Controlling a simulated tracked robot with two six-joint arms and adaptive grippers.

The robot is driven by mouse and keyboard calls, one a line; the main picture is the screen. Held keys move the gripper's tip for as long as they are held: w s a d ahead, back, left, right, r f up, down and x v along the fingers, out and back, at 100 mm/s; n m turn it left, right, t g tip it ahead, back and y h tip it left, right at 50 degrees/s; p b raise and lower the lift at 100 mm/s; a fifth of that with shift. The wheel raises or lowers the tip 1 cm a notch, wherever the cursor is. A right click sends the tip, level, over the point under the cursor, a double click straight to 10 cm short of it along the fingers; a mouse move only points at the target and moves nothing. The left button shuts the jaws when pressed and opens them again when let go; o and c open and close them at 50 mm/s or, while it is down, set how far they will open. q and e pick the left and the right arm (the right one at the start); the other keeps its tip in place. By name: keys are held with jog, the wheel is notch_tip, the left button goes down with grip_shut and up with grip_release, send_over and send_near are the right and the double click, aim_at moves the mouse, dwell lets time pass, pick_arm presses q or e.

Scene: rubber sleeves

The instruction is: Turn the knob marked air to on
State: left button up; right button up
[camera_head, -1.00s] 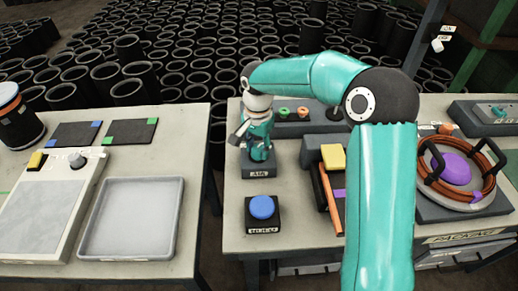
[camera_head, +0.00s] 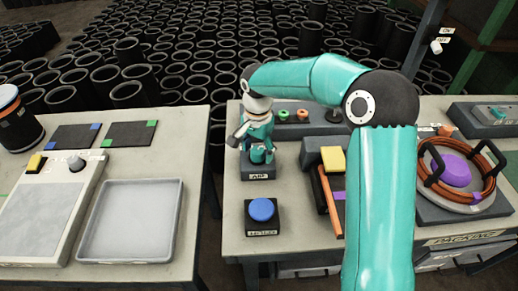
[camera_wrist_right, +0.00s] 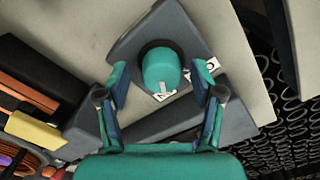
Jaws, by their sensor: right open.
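The air knob (camera_head: 258,157) is teal and stands on a dark grey block with a white label reading AIR, near the left edge of the right-hand table. In the right wrist view the knob (camera_wrist_right: 160,68) has a white pointer mark at its lower edge. Beside it are white label plates, partly hidden, one showing an O. My right gripper (camera_head: 257,146) is over the knob, pointing down. In the wrist view its two fingers (camera_wrist_right: 160,76) are spread, one to each side of the knob, with gaps. My left gripper is out of view.
A blue button (camera_head: 262,209) on a black box stands in front of the knob block. A yellow block (camera_head: 333,160) and an orange bar (camera_head: 331,202) lie to the right. An orange-ringed fixture (camera_head: 458,171) stands farther right. A grey tray (camera_head: 130,251) is on the left table.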

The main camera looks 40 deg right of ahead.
aim_at(258, 150)
jog(key=shift+r, duration=0.1)
notch_tip(258, 150, up, 12)
dwell(0.5)
dwell(0.4)
